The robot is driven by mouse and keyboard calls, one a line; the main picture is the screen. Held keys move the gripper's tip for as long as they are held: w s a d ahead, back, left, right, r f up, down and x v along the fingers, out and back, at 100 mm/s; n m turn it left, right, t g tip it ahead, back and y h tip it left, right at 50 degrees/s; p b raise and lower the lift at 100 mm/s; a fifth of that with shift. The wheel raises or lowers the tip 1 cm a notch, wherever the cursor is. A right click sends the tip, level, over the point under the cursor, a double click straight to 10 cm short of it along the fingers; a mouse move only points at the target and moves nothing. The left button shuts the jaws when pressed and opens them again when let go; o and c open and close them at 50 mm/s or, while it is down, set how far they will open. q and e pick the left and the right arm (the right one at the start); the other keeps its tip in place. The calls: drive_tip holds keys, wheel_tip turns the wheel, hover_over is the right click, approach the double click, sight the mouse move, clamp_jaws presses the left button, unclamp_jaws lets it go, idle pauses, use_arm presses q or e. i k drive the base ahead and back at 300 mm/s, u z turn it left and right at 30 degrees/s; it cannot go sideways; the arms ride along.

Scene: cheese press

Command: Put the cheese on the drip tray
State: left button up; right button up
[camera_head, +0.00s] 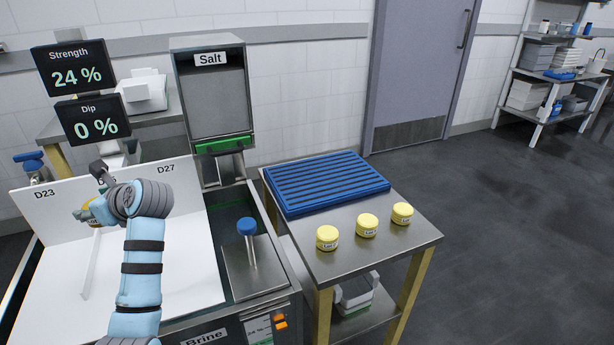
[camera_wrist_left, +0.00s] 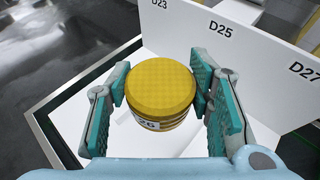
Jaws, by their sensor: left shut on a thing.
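A round yellow cheese (camera_wrist_left: 160,85) sits between the teal pads of my left gripper (camera_wrist_left: 162,100), which is shut on it. Its white label is partly readable and shows "26". In the head view my left gripper (camera_head: 92,207) is above the white board area at the left, and my wrist hides much of the cheese. The blue ribbed drip tray (camera_head: 325,182) lies on the steel table at the right, apart from my gripper, with nothing on it. My right gripper is out of view.
Three small yellow tubs or cheeses (camera_head: 367,225) with labels stand in front of the tray. The salt dispenser (camera_head: 212,95) stands upright between board and table. A blue-knobbed post (camera_head: 247,228) stands on the brine unit. White upright panel (camera_head: 150,188) carries D23 and D27 labels.

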sight(325, 175)
drive_tip(key=z, duration=1.5)
drive_tip(key=k, duration=0.7)
drive_tip(key=u, duration=0.4)
drive_tip(key=i, duration=1.65)
